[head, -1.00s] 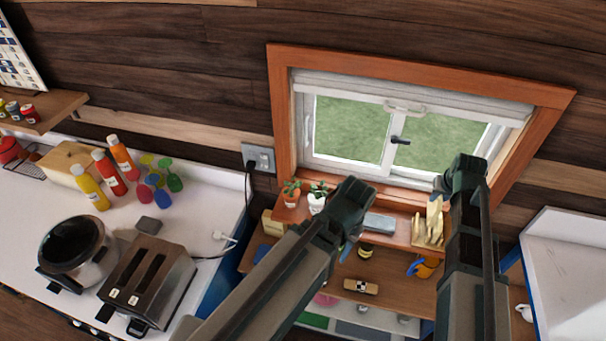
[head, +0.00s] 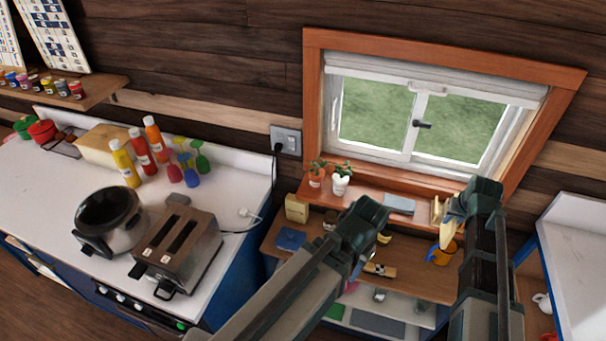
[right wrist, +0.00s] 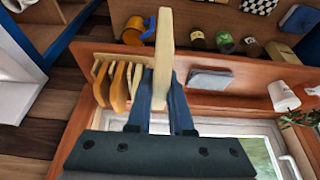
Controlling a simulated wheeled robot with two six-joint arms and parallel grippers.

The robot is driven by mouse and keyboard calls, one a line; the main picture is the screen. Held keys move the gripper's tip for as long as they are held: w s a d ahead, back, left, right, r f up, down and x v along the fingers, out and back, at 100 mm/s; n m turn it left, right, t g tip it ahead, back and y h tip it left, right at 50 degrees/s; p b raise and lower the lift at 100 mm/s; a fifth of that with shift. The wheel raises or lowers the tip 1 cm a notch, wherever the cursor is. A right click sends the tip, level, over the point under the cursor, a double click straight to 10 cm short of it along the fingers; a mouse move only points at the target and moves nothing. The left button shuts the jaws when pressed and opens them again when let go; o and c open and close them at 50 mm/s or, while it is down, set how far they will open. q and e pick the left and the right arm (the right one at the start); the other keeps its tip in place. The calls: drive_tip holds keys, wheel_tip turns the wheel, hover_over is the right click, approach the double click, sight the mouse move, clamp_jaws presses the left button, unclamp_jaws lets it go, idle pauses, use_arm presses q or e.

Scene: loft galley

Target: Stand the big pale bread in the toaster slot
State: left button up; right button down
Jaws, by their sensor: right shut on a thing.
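The big pale bread (right wrist: 165,45) is a pale slab seen nearly edge-on between the blue fingers of my right gripper (right wrist: 160,105) in the right wrist view. It appears close to the camera, beside a wooden rack (right wrist: 101,72) with several browner slices (right wrist: 119,88). In the head view my right gripper (head: 462,204) is at the right, below the window, with the pale bread partly hidden by it. The silver toaster (head: 205,247) stands on the left counter, with two dark slots (head: 182,233) showing. My left gripper (head: 362,232) is at the middle, its fingers mostly hidden.
A round black-lidded cooker (head: 108,212) stands left of the toaster, with bottles (head: 140,152) behind. The toaster's cord runs to a wall socket (head: 286,140). Potted plants (head: 340,180) and a grey-blue block (head: 400,204) are on the windowsill shelf. An orange mug (head: 442,254) is below.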

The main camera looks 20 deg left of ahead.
wheel_tip(320, 180, down, 14)
drive_tip(key=b, duration=1.3)
drive_tip(key=shift+s, duration=0.3)
